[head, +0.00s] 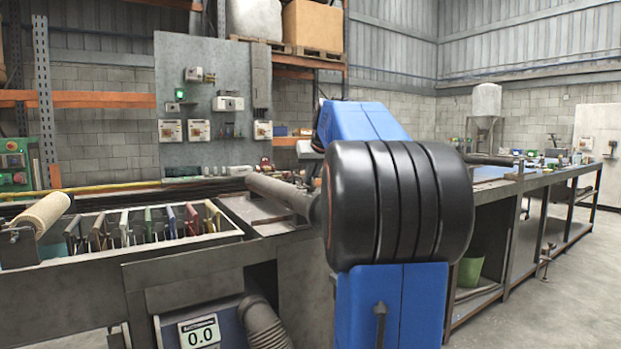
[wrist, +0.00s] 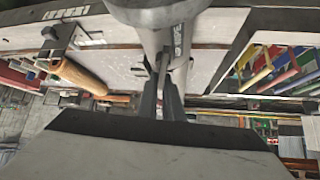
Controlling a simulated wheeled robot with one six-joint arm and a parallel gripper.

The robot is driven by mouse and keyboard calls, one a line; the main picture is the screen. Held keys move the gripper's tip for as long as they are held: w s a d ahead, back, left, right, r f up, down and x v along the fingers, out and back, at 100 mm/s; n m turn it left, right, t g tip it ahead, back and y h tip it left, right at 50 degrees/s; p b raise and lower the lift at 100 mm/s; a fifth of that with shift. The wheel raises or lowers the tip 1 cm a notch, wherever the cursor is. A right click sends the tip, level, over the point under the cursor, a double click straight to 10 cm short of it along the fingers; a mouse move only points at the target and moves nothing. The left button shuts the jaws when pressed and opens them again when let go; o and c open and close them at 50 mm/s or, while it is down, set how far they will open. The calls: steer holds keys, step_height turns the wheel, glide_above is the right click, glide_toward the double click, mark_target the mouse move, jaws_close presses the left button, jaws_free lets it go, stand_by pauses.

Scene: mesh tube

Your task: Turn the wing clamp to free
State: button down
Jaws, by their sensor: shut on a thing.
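My gripper (wrist: 161,92) shows in the middle of the wrist view, its two dark fingers close together. They are shut on a thin grey piece, the wing clamp (wrist: 163,63), beside a grey cylinder (wrist: 152,10). Its exact angle is hard to make out at this size. In the head view the gripper and the clamp are hidden behind my own blue and black arm. A grey tube (head: 280,191) lies on the bench to the left of the arm.
A trough (head: 95,238) with several coloured plates stands at the left, a pale roll (head: 40,215) at its end.

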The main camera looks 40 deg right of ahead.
steer(key=m+g+h, duration=0.2)
steer(key=m, duration=0.2)
steer(key=shift+w, duration=0.1)
steer(key=m+g+h, duration=0.2)
steer(key=m, duration=0.2)
steer(key=shift+g, duration=0.4)
steer(key=m+g, duration=0.2)
steer(key=m, duration=0.1)
steer(key=shift+m+g+h, duration=0.3)
steer(key=shift+h, duration=0.1)
steer(key=shift+m+g, duration=1.2)
steer(key=shift+m, duration=0.4)
steer(key=c, duration=1.9)
jaws_free()
